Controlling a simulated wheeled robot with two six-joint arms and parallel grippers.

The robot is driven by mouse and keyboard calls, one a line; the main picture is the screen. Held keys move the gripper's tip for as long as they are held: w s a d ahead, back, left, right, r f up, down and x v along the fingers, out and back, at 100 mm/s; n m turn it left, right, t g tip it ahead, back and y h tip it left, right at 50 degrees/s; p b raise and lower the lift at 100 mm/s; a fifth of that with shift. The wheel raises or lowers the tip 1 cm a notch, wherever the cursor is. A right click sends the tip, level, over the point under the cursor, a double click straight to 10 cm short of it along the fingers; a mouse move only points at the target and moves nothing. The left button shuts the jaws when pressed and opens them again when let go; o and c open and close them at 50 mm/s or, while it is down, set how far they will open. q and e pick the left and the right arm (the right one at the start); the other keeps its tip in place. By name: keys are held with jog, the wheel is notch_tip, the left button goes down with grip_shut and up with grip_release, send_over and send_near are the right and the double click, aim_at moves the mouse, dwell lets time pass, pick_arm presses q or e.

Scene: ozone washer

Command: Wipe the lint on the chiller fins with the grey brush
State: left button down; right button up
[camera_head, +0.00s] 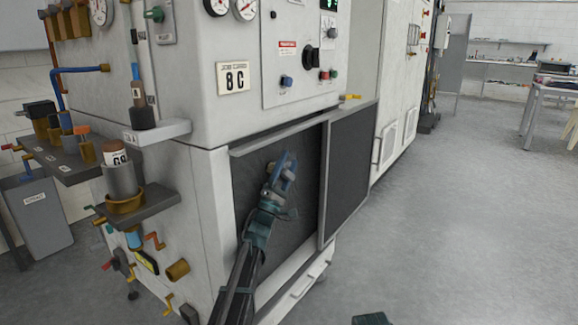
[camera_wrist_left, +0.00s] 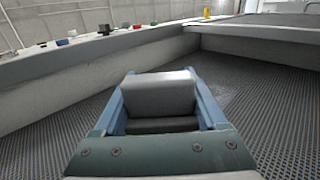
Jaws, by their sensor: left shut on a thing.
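The chiller fins (camera_head: 303,200) are a dark grey panel set in the front opening of the white machine in the head view. They fill much of the left wrist view as a fine ribbed surface (camera_wrist_left: 270,115). My left gripper (camera_head: 281,177) is in front of this panel, its blue fingers shut on a grey block, the brush (camera_wrist_left: 160,96). The fingers and arm partly hide the brush in the head view. I cannot tell whether the brush touches the fins. I cannot make out lint clearly. My right gripper is not clearly in view.
A dark mesh panel (camera_head: 350,160) in a grey frame stands just right of the opening. A ledge with a grey cup (camera_head: 121,180) and valves juts out at left. A grey bin (camera_head: 40,215) stands far left. The floor at right is clear.

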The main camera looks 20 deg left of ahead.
pick_arm(q)
jog(key=shift+w+a, duration=0.15)
jog(key=w+d, duration=0.2)
jog(key=w, duration=0.4)
jog(key=shift+w, duration=0.25)
dwell(0.6)
jog(key=shift+d, duration=0.1)
jog(key=shift+w+d, duration=0.25)
jog(key=shift+w, duration=0.6)
jog(key=shift+w+d, duration=0.2)
jog(key=shift+w, duration=0.65)
jog(key=shift+w, duration=0.15)
jog(key=w, duration=0.3)
jog(key=shift+d, duration=0.4)
